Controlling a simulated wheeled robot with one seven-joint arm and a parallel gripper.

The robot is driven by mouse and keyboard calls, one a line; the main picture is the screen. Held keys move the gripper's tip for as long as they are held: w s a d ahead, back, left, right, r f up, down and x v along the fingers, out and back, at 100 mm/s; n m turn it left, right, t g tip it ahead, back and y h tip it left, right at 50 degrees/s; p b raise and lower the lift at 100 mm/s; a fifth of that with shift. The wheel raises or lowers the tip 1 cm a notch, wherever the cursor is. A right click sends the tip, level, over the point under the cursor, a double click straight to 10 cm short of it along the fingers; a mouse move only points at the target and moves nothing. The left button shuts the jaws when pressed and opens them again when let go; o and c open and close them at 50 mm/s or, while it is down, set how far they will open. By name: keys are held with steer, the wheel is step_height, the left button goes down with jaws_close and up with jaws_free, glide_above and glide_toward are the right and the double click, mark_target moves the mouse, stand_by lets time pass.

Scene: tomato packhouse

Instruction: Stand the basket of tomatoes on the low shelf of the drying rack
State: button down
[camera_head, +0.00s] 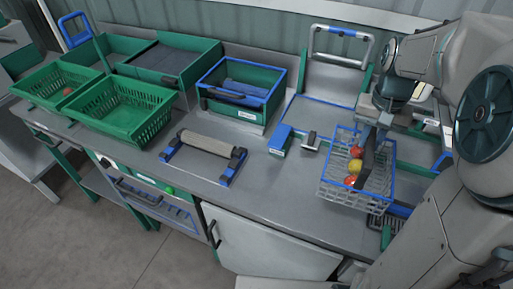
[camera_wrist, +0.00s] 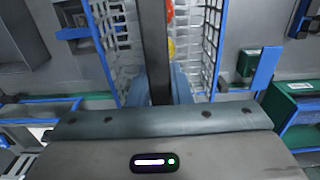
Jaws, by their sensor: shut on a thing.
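The wire basket (camera_head: 326,196) has pale mesh walls, a blue rim and a dark handle across its middle. It holds red tomatoes (camera_head: 349,182) and a yellow one (camera_head: 355,167). It is upright over the right part of the counter; I cannot tell whether it touches the top. My gripper (camera_head: 374,128) is above the basket, shut on its handle. In the wrist view the handle (camera_wrist: 156,45) runs between the fingers (camera_wrist: 160,88), with mesh walls on both sides. I cannot clearly pick out the drying rack; a blue-railed frame (camera_head: 165,207) stands under the counter's left part.
Green crates (camera_head: 125,130) fill the counter's left end. A blue-rimmed green bin (camera_head: 240,108) stands at the back. A roller stand (camera_head: 205,148), a blue block (camera_head: 281,140) and a small dark-topped item (camera_head: 311,141) lie left of the basket. The front middle of the counter (camera_head: 275,195) is clear.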

steer(key=shift+s, duration=0.1)
steer(key=a+f+p, duration=0.3)
steer(key=a+f, duration=0.8)
stand_by(0.4)
steer(key=shift+f, duration=0.15)
steer(key=c, duration=1.3)
jaws_free()
